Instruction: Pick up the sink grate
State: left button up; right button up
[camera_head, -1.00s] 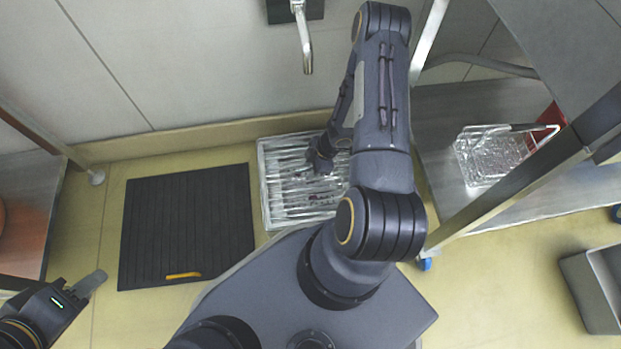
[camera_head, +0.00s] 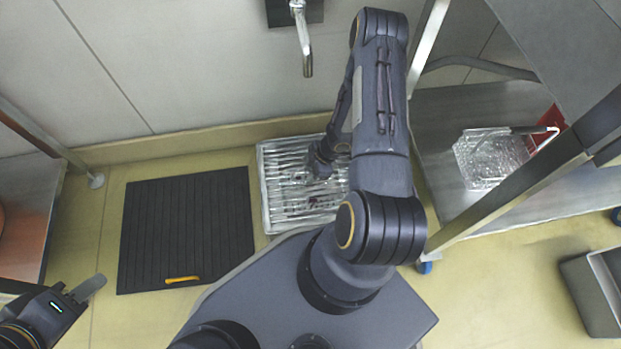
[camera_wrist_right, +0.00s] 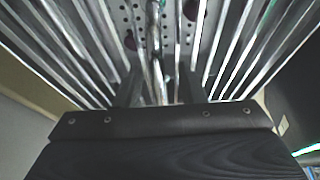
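The sink grate (camera_head: 280,207) is a set of parallel metal bars in a pale rectangular frame, low at the floor by the wall. My right gripper (camera_head: 322,172) is over its right-hand part in the head view, and my right arm hides the grate's right edge. In the right wrist view, the grate's bars (camera_wrist_right: 90,40) run away from the camera. There my right gripper (camera_wrist_right: 160,92) is open, with its fingers on either side of a central bar and a gap visible. My left gripper (camera_head: 82,286) looks open and empty at the lower left, far from the grate.
A black ribbed mat (camera_head: 188,228) with a yellow handle lies left of the grate. A wire basket (camera_head: 490,158) sits on a metal shelf at the right. Table legs stand on both sides. A grey bin (camera_head: 595,285) is at the lower right. A perforated surface (camera_wrist_right: 210,25) shows under the bars.

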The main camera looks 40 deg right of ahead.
grip_shut()
dwell(1.3)
